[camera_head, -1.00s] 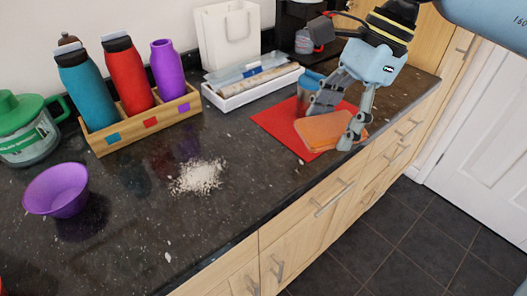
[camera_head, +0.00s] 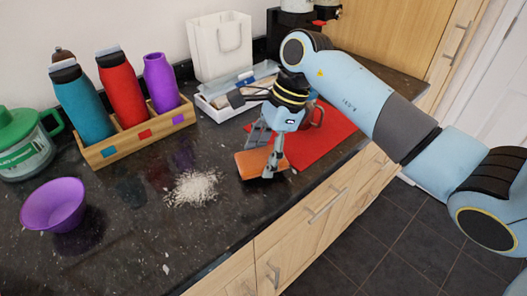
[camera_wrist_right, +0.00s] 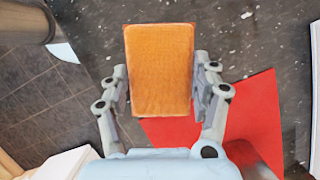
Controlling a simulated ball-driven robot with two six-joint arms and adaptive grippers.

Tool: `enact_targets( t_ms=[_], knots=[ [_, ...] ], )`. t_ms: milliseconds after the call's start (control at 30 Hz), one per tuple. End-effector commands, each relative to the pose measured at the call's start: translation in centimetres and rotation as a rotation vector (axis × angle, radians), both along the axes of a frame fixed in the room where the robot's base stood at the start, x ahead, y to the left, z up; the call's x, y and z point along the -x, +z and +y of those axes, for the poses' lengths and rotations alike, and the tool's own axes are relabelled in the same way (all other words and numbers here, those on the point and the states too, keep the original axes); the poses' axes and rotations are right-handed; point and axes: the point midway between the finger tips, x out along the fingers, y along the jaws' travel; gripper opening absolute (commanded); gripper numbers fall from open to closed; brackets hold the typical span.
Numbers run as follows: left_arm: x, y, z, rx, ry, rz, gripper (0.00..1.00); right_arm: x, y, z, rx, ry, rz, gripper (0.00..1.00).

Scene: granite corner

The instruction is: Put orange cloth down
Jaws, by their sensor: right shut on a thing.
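The orange cloth (camera_head: 257,164) is a folded, flat rectangular pad. My right gripper (camera_head: 266,157) is shut on it and holds it just over the dark countertop, left of the red mat (camera_head: 335,138); a dark shadow shows beneath it. In the right wrist view the cloth (camera_wrist_right: 158,70) sits between the two fingers (camera_wrist_right: 160,88), with the red mat (camera_wrist_right: 255,115) below and to the right. I cannot tell whether the cloth's underside touches the counter. My left gripper is not in view.
A pile of white crumbs (camera_head: 194,187) lies left of the cloth. A purple bowl (camera_head: 53,205) and a bottle rack (camera_head: 141,141) stand farther left. A white tray (camera_head: 215,112) is behind. A mug (camera_head: 317,115) is partly hidden behind my gripper. The counter's front edge is close by.

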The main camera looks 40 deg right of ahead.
Motion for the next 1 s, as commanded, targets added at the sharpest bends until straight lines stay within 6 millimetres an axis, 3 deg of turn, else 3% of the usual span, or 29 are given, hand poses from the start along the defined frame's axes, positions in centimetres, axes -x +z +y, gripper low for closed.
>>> enact_targets(
  t_ms=[633, 667, 833, 1000],
  knots=[
    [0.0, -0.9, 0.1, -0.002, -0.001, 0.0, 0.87, 0.0, -1.6, 0.0, -0.001, 0.001, -0.002, 0.23],
    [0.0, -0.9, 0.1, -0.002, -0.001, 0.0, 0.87, 0.0, -1.5, 0.0, 0.0, 0.001, -0.001, 0.65],
    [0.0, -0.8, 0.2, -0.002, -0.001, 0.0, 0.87, 0.0, -1.4, 0.0, -0.001, 0.0, -0.001, 0.86],
    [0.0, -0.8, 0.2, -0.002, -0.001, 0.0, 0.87, 0.0, -1.4, 0.0, -0.001, 0.0, -0.001, 0.86]
  ],
)
